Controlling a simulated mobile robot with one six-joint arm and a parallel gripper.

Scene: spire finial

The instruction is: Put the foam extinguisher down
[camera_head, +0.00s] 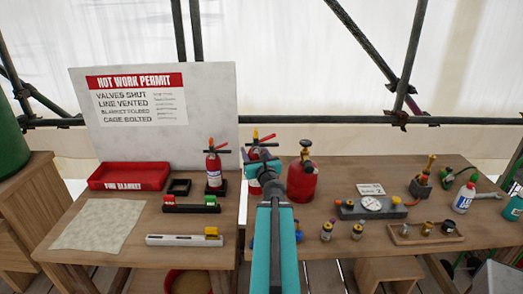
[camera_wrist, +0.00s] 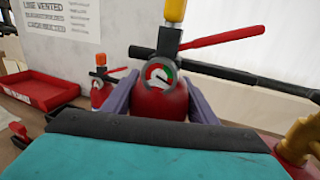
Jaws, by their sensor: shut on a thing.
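My gripper (camera_head: 264,168) is shut on a red extinguisher, taken as the foam extinguisher (camera_wrist: 160,98). In the wrist view my purple fingers flank its neck below the round gauge (camera_wrist: 160,75). It looks upright, with a black and red lever and a yellow-orange top piece. In the head view it is partly hidden behind my gripper, near the gap between the two benches; I cannot tell whether its base touches anything. A second red extinguisher (camera_head: 213,168) stands in a black square holder on the left bench. An empty black square holder (camera_head: 179,187) lies to its left.
A red gas cylinder (camera_head: 303,182) stands close right of my gripper. The left bench also bears a red tray (camera_head: 129,176), a beige blanket (camera_head: 98,223) and two block racks. A permit board (camera_head: 150,110) rises behind. Gauges, bottles and fittings crowd the right bench.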

